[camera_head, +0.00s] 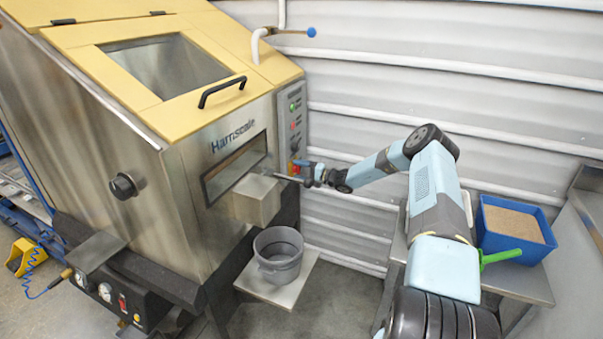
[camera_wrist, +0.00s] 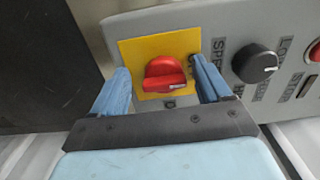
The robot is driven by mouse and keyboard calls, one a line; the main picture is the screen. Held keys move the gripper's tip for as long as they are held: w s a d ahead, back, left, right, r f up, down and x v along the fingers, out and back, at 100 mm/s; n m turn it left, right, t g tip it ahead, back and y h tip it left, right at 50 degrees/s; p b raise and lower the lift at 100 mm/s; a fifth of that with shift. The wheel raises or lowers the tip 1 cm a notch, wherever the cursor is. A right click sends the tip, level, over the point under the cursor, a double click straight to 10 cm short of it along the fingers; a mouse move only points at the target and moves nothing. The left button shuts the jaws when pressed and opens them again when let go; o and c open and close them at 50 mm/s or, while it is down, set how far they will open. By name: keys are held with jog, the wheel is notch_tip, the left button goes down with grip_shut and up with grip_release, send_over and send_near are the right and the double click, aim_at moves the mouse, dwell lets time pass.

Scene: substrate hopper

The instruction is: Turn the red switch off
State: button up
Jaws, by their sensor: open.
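The red switch (camera_wrist: 165,75) is a rotary knob on a yellow plate (camera_wrist: 190,42) in the wrist view. Its handle lies nearly crosswise in that view, with a pale mark at its right end. My gripper (camera_wrist: 162,80) is open, with one blue finger on each side of the knob and visible gaps between fingers and knob. In the head view my gripper (camera_head: 303,172) is at the lower part of the hopper's control panel (camera_head: 294,120). It mostly hides the red switch there.
A black speed knob (camera_wrist: 255,63) sits right of the switch in the wrist view. The hopper's metal spout (camera_head: 257,198) is close below my gripper, above a grey bucket (camera_head: 278,256). A blue bin (camera_head: 513,228) stands on a side table at right.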

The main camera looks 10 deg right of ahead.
jog(key=v, duration=1.3)
jog(key=shift+s+d, duration=0.2)
jog(key=shift+d, duration=0.1)
jog(key=shift+f, duration=0.1)
jog(key=s+a+r+n+g+h, duration=0.25)
jog(key=s+a+r, duration=0.25)
jog(key=s+r, duration=0.3)
jog(key=s+a+r+n+g+h, duration=0.25)
jog(key=s+a+r+g, duration=0.2)
jog(key=r, duration=0.55)
jog(key=s+a+r+n+g+h, duration=0.25)
jog(key=s+a+r, duration=0.25)
jog(key=s+r, duration=0.35)
jog(key=s+r+t+h, duration=0.1)
jog(key=s+r+h, duration=0.3)
jog(key=s+r, duration=1)
jog(key=s+d+t+h, duration=0.1)
jog(key=s+d, duration=0.1)
jog(key=s, duration=0.8)
jog(key=s+d+r+t+h, duration=0.1)
jog(key=s+d+t+h, duration=0.1)
jog(key=s, duration=0.8)
jog(key=shift+r, duration=0.25)
